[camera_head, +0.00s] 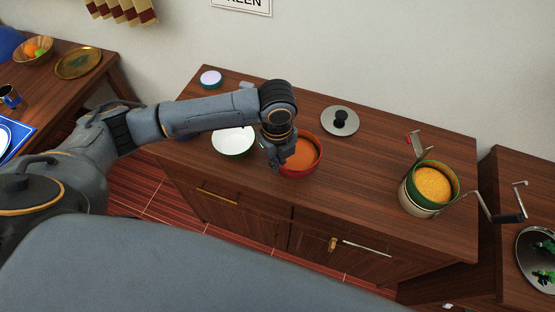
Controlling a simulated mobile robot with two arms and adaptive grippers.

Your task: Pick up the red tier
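The red tier (314,168) is a round red bowl with an orange filling, upright on the wooden counter. My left gripper (274,160) points down at its left rim, and the wrist covers part of that side. The fingers are small and dark here, so I cannot tell whether they are open or closed on the rim. A white tier with a green rim (233,142) stands just left of the gripper. A green tier with yellow filling (453,199) sits on a cream tier (417,206) at the right. My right gripper is out of view.
A round metal lid with a black knob (340,121) lies behind the red tier. Metal side arms (497,212) with dark grips stick out beside the stacked tiers. A small round container (210,78) stands at the back left. The counter between red tier and stack is clear.

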